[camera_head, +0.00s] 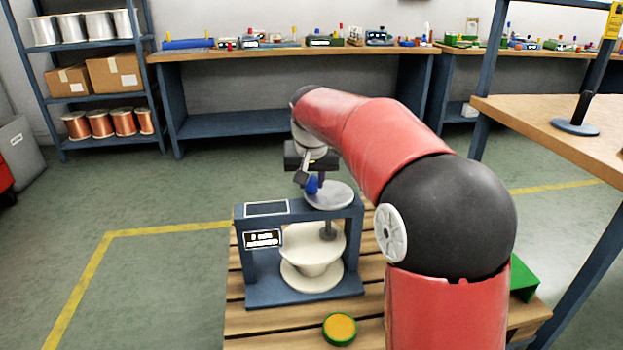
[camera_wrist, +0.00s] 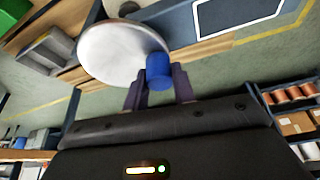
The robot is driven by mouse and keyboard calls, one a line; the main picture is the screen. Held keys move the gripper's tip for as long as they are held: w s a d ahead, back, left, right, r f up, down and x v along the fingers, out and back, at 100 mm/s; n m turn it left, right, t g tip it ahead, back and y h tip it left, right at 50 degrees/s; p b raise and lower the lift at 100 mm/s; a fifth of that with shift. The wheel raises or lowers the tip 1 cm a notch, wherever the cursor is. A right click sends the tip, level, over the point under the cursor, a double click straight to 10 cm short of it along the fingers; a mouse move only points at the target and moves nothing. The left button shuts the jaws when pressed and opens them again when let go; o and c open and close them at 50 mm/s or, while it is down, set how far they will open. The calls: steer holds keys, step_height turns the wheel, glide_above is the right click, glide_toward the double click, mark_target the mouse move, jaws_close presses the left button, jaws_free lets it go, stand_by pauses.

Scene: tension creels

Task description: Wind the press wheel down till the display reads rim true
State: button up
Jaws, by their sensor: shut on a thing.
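The press (camera_head: 250,270) is a blue-grey frame on a slatted wooden top. Its press wheel (camera_head: 330,196) is a flat grey disc on top, with a blue knob (camera_head: 312,185) at its rim. A cream flanged spool (camera_head: 311,272) sits inside the frame under the press screw. A small front panel (camera_head: 262,239) has marks too small to read; a dark screen (camera_head: 266,208) lies on the frame's top. My gripper (camera_wrist: 158,82) is shut on the blue knob (camera_wrist: 159,70), at the edge of the wheel (camera_wrist: 112,54). My arm hides the area right of the press.
A green disc with a yellow top (camera_head: 340,329) lies in front of the press. A green block (camera_head: 524,277) is partly hidden behind my arm. A wooden table (camera_head: 548,140) stands at right; shelves of spools (camera_head: 98,88) and a back bench (camera_head: 290,52) stand behind.

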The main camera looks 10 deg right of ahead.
steer(key=o, duration=1)
steer(key=shift+r, duration=0.1)
steer(key=v, duration=0.7)
steer(key=shift+r+p, duration=0.25)
steer(key=shift+p, duration=0.05)
steer(key=shift+s, duration=0.2)
steer(key=s+d+f+n, duration=0.1)
steer(key=s+d, duration=0.2)
steer(key=s, duration=1.2)
steer(key=s+d+f+t, duration=0.1)
steer(key=s+f, duration=0.9)
steer(key=s, duration=0.5)
steer(key=shift+s+d+f+n+y, duration=0.2)
steer(key=shift+f+n+y, duration=0.1)
steer(key=shift+n, duration=0.1)
